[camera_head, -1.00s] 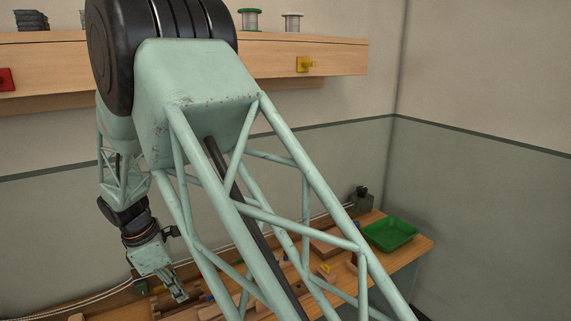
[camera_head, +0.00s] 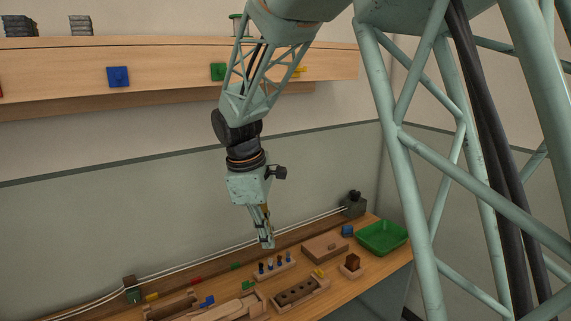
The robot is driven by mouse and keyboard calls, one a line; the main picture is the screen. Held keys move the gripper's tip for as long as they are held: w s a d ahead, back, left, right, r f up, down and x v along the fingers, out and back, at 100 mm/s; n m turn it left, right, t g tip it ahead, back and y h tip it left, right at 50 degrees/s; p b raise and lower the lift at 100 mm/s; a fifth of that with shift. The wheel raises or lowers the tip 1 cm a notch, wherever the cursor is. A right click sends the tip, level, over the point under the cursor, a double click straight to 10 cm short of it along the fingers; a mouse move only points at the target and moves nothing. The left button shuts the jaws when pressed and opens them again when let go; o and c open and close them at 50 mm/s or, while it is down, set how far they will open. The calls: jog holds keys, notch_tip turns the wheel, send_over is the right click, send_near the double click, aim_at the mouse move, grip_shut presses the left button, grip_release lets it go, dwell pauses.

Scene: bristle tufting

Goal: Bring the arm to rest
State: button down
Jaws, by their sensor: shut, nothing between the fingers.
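My gripper (camera_head: 267,243) hangs from my arm at the middle of the view, pointing down. Its fingers are shut with nothing between them. It is over the back part of the wooden workbench (camera_head: 345,289), near a small rack of pegs (camera_head: 274,267), and looks apart from it.
On the bench are a wooden block with holes (camera_head: 300,291), a green tray (camera_head: 382,238) at the right end, a flat wooden box (camera_head: 325,247) and a small brown block on a base (camera_head: 352,265). A wooden shelf (camera_head: 180,65) with coloured knobs runs above.

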jog(key=s+d+r+m+y+b, duration=0.1)
jog(key=s+d+r+m, duration=0.3)
jog(key=s+d+r, duration=0.35)
jog(key=s+d+r+m, duration=0.4)
jog(key=s+d+r, duration=0.1)
jog(key=s+d, duration=0.45)
jog(key=s+d+m+t+b, duration=0.1)
jog(key=s+d+m, duration=0.3)
jog(key=s, duration=0.8)
jog(key=s+d+m+t+y, duration=0.1)
jog(key=s+d+m, duration=0.3)
jog(key=s, duration=0.8)
jog(key=shift+d+f+m+t+b, duration=0.3)
jog(key=shift+d+f+b, duration=0.05)
jog(key=shift+w, duration=0.1)
